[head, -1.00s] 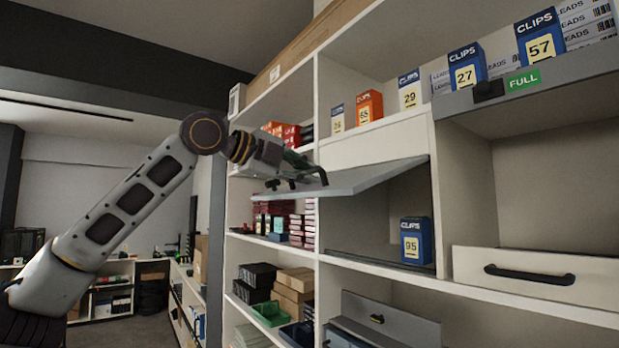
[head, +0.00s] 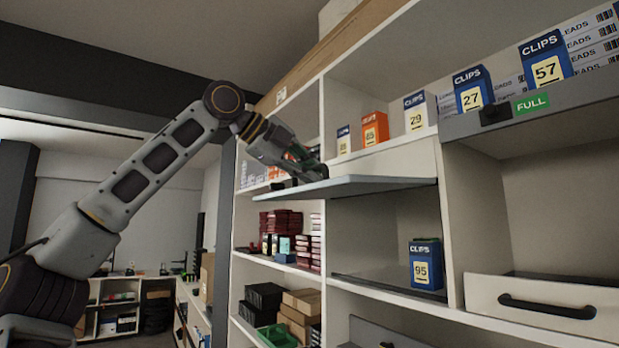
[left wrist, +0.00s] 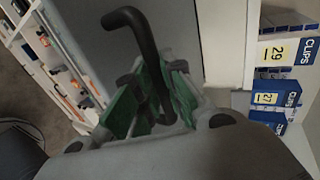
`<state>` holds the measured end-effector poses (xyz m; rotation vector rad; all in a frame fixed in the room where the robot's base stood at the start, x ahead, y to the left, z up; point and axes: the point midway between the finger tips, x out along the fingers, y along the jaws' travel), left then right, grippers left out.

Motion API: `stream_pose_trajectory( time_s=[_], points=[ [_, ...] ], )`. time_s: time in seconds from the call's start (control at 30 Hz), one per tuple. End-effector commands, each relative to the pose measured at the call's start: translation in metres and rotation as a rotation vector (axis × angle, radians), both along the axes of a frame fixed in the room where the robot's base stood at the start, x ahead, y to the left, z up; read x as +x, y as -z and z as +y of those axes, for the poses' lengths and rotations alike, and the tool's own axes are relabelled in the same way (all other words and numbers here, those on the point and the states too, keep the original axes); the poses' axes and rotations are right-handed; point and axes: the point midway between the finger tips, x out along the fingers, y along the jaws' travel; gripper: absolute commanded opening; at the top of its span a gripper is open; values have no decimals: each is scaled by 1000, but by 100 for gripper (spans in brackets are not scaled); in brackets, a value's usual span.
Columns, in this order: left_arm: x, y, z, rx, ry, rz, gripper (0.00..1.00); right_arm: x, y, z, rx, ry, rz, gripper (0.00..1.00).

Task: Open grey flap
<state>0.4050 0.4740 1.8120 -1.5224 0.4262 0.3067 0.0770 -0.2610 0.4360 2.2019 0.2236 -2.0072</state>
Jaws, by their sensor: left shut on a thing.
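The grey flap (head: 365,186) is swung up in the head view and stands out nearly level from the shelf, hinged along its back edge. The compartment under it is open, with a blue CLIPS box (head: 426,264) numbered 95 inside. My left gripper (head: 312,170) is at the flap's outer left edge. In the left wrist view, its green-padded fingers (left wrist: 150,100) are shut around the black bar handle (left wrist: 137,28) on the grey flap (left wrist: 185,35). The handle is mostly hidden in the head view. My right gripper is not in view.
CLIPS boxes, one orange (head: 375,129), stand on the shelf above. At right is another raised grey flap (head: 565,100) with a green FULL label, above a white drawer (head: 545,306).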

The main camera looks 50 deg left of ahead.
Motion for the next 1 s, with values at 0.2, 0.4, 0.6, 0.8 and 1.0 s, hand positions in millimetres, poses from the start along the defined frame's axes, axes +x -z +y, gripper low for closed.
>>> stream_pose_trajectory(
  time_s=[0.2,0.4,0.6,0.8,1.0],
  points=[
    [1,-7,0,6,0,29,0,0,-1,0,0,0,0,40],
    [1,-9,0,7,0,39,0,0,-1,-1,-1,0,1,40],
    [1,-10,0,8,0,40,0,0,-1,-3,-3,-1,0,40],
    [1,-10,0,7,0,40,14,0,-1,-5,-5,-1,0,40],
    [1,-10,0,5,0,40,34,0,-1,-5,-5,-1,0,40]
  ],
)
